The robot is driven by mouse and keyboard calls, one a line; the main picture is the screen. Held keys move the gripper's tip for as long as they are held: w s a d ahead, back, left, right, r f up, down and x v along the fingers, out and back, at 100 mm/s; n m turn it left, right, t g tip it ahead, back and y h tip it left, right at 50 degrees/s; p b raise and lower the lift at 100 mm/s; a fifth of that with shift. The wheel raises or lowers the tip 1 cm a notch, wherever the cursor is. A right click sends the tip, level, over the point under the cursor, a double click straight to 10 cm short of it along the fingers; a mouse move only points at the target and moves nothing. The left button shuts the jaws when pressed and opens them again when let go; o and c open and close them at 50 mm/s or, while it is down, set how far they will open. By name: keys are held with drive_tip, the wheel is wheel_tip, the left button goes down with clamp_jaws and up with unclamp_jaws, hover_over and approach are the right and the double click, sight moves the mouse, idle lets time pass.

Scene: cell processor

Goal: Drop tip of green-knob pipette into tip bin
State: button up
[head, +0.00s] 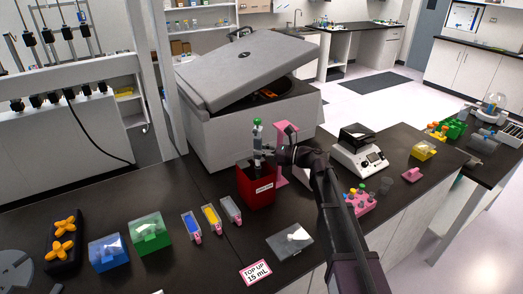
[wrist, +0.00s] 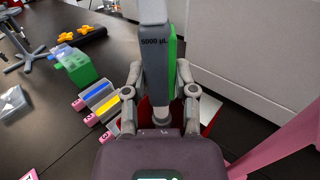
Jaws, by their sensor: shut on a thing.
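My gripper (head: 264,155) is shut on the green-knob pipette (head: 257,136), which stands roughly upright. In the wrist view the pipette (wrist: 157,65) shows a grey body marked 5000 µL with a green side, between both fingers (wrist: 160,100). The red tip bin (head: 257,187), with a white label, stands on the dark bench directly below the pipette. In the wrist view a strip of the red bin (wrist: 209,116) shows behind the fingers. The pipette's lower end is hidden by the bin and gripper, so I cannot tell whether a tip is on it.
A pink stand (head: 284,133) is close beside my gripper. A large grey centrifuge (head: 240,115) with a raised lid stands behind the bin. Blue, yellow and grey racks (head: 211,217) lie left of it. A clear box (head: 290,242) sits in front.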

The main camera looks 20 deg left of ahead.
sight(254, 147)
drive_tip(key=shift+f+b, duration=0.65)
drive_tip(key=shift+f, duration=0.35)
drive_tip(key=shift+w+a, duration=0.15)
drive_tip(key=shift+w+a, duration=1.55)
drive_tip(key=shift+a, duration=0.3)
drive_tip(key=shift+r+p, duration=0.6)
drive_tip(key=shift+f, duration=0.15)
drive_tip(key=shift+f+b, duration=0.35)
drive_tip(key=shift+b, duration=0.2)
drive_tip(key=shift+s+d, duration=0.15)
